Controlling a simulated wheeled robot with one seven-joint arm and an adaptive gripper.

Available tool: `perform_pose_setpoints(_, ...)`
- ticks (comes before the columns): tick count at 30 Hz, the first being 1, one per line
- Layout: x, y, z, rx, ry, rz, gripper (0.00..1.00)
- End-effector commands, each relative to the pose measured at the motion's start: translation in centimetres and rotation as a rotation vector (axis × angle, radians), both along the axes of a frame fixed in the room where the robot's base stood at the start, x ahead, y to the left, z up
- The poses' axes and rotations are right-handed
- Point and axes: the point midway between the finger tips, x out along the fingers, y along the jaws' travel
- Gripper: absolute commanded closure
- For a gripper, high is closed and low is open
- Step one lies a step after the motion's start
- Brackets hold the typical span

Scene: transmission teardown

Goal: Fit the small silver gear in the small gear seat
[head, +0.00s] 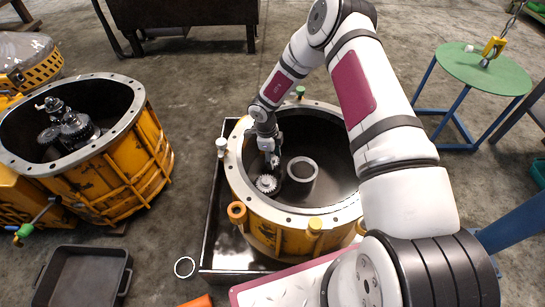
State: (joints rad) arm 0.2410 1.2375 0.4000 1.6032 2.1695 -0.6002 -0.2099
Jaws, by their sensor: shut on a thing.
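The small silver gear (267,184) is a toothed silver disc at the tip of my gripper (274,163), inside the round yellow transmission housing (285,240). My gripper points down into the housing and is shut on the gear. I cannot tell whether the gear is above the housing floor or touching it. A grey ring (303,169) stands just to the right of the gear inside the housing. The small gear seat cannot be told apart at this size; the gear and gripper may cover it.
The housing's metal rim (327,210) surrounds my gripper, with colored caps around it. The housing stands in a dark tray (225,262). A second yellow housing (130,175) with gears is at left. A green round table (484,69) stands right. An empty black tray (82,275) lies front left.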

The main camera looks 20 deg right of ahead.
Motion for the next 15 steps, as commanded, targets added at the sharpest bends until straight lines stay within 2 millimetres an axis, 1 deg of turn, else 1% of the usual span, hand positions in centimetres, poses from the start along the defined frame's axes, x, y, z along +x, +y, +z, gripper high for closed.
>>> perform_pose_setpoints(1, -0.67, 0.06, -1.94, -0.001, 0.015, -0.015, 0.98)
perform_pose_setpoints(12, -0.64, 0.21, -2.04, 0.001, 0.014, -0.014, 0.98)
perform_pose_setpoints(13, -0.64, 0.22, -2.04, 0.001, 0.014, -0.014, 0.54)
perform_pose_setpoints(14, -0.64, 0.22, -2.04, 0.001, 0.014, -0.014, 0.47)
perform_pose_setpoints(15, -0.63, 0.22, -2.05, 0.001, 0.013, -0.013, 0.38)
